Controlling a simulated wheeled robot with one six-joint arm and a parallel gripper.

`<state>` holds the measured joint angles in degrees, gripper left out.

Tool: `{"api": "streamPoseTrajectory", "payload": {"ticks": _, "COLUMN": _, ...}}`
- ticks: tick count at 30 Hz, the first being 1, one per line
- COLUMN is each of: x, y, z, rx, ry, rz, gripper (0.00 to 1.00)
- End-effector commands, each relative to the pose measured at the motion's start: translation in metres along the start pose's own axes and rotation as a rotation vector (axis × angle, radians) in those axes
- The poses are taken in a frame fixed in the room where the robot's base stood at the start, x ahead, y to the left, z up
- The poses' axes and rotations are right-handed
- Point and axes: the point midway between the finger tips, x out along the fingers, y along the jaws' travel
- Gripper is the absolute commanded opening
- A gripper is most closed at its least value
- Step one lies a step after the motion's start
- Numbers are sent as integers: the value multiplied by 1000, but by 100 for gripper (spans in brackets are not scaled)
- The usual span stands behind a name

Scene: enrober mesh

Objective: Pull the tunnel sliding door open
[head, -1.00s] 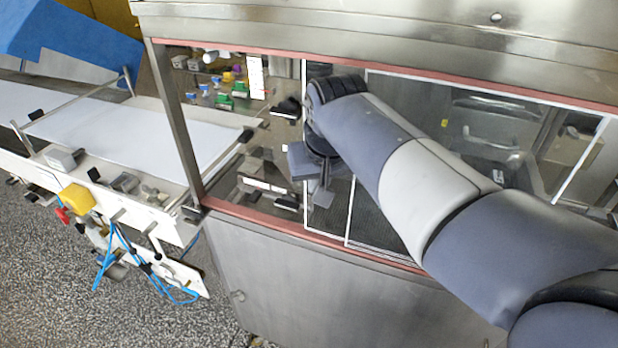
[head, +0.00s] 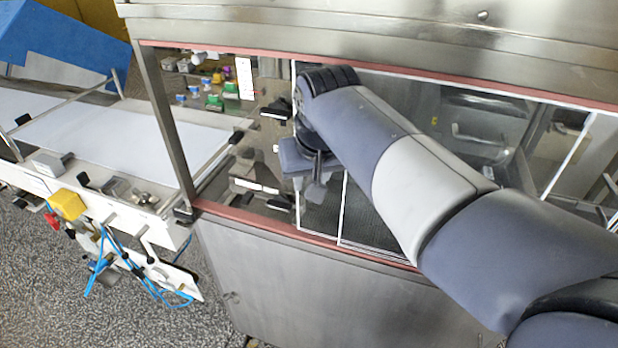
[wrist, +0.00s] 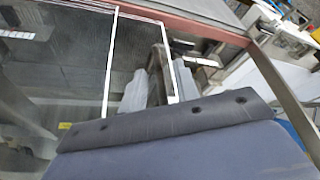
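The tunnel sliding door is clear glass with thin white edges (head: 341,215). It sits in the long opening of a steel housing, and glass panes overlap near the opening's middle. My gripper (head: 305,172) is at the pane's left white edge, with grey finger parts in front of the glass. The wrist view shows the glass (wrist: 55,60), two white edges and a broad dark finger pad (wrist: 165,120) close in front of them. The gap between the fingertips is hidden, and I cannot tell whether they touch the door. My forearm covers much of the panes.
The steel housing (head: 290,290) has red-edged rails above and below the opening. A corner post (head: 165,120) stands left of it. The speckled floor at lower left is clear.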

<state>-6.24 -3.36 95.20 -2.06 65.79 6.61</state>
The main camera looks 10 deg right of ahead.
Motion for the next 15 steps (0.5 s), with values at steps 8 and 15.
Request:
{"api": "streamPoseTrajectory", "payload": {"ticks": 8, "x": -56, "y": 0, "z": 0, "rx": 0, "ry": 5, "rz": -1, "gripper": 30}}
{"api": "streamPoseTrajectory", "payload": {"ticks": 15, "x": -90, "y": 0, "z": 0, "rx": 0, "ry": 3, "rz": 0, "gripper": 30}}
